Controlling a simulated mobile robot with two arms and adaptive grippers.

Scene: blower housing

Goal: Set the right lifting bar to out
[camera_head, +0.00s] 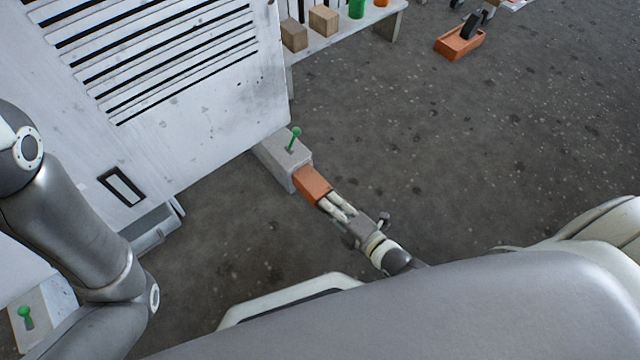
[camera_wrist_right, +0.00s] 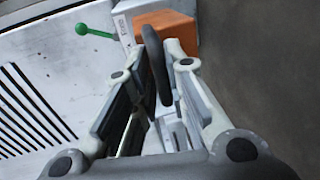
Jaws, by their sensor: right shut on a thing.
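The right lifting bar is an orange block (camera_head: 312,184) sticking out of a grey housing (camera_head: 280,157) at the lower right corner of the white cabinet. A green-knobbed pin (camera_head: 293,138) stands on that housing. In the wrist view the orange bar (camera_wrist_right: 168,30) lies just past my fingertips, with the green knob (camera_wrist_right: 82,29) to its left. My right gripper (camera_head: 327,202) is at the bar's outer end. Its fingers are shut on a dark upright handle (camera_wrist_right: 156,65) in front of the orange end. My left arm shows at the left, but its gripper is out of view.
The white louvred cabinet (camera_head: 170,120) fills the upper left. Another green knob (camera_head: 25,318) shows at lower left. The floor right of the bar is clear.

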